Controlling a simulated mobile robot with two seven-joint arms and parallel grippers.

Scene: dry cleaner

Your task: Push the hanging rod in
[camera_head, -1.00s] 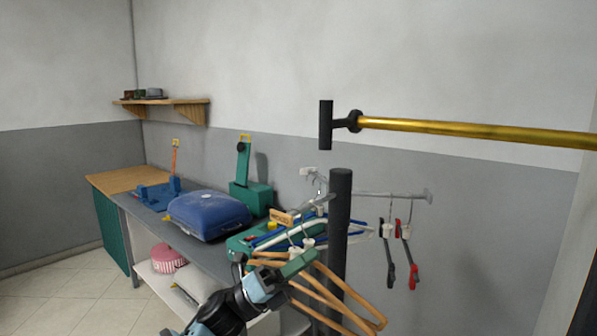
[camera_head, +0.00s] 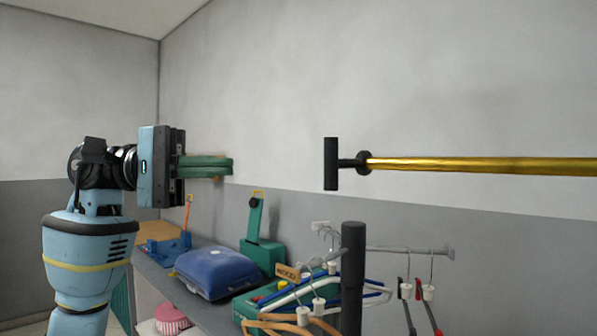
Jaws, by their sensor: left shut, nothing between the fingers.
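The hanging rod (camera_head: 470,165) is a gold bar that runs in from the right edge at about mid-height. Its left end carries a black T-shaped handle (camera_head: 331,164) with an upright grip. My left gripper (camera_head: 230,166) has green fingers that are shut and empty. It points right, toward the black handle, at about the same height in the picture. A clear gap lies between the fingertips and the handle. The rod's right end is out of view. My right gripper is not in view.
A dark post (camera_head: 353,275) stands below the handle. Hangers (camera_head: 300,310) hang beside it, and more hang on a wall rail (camera_head: 405,250). A grey table (camera_head: 165,275) holds a blue case (camera_head: 213,272) and a green device (camera_head: 262,258). The space between gripper and handle looks clear.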

